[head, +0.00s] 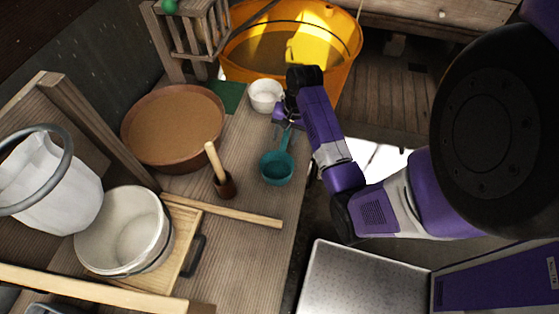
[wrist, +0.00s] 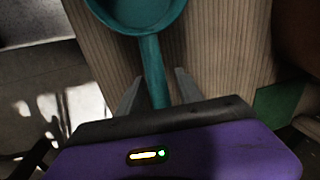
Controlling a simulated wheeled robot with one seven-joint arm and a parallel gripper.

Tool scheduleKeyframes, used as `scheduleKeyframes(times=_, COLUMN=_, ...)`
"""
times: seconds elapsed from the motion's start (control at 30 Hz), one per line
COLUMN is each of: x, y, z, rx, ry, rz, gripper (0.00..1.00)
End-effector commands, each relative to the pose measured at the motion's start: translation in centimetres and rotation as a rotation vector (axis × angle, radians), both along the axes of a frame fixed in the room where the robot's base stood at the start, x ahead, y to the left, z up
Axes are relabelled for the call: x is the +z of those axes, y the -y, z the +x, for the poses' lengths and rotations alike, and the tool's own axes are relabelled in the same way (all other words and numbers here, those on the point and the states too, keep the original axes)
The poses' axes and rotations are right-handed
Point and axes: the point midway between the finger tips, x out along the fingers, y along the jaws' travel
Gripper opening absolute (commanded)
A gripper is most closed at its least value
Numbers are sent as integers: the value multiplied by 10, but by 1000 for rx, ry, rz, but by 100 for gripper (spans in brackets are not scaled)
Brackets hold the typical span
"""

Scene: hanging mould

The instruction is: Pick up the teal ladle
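The teal ladle (head: 277,168) lies on the wooden bench near its right edge, with its bowl toward me and its handle pointing up the picture to my gripper (head: 284,116). In the wrist view the ladle's handle (wrist: 154,72) runs down between the two grey fingers of my gripper (wrist: 156,88). The fingers stand apart, one on each side of the handle, with a gap on both sides. The ladle's bowl is at the top of the wrist view and is partly cut off. The handle's end is hidden behind the gripper body.
A small white bowl (head: 266,95) stands just beyond my gripper. A yellow tub (head: 345,72) is behind. The bench's right edge is close to the ladle.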

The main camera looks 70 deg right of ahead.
Motion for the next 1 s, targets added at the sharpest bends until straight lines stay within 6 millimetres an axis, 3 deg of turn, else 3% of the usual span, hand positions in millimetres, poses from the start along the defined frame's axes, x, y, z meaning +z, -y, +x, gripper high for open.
scheduleKeyframes(times=0.03, x=0, y=0, z=0, rx=0, ry=0, rz=0, gripper=31)
scheduleKeyframes(times=0.2, x=0, y=0, z=0, rx=0, ry=0, rz=0, gripper=0)
scheduleKeyframes(times=0.67, x=3, y=0, z=0, rx=0, ry=1, rz=0, gripper=0)
scheduleKeyframes(times=1.0, x=22, y=2, z=4, rx=2, ry=0, rz=0, gripper=0)
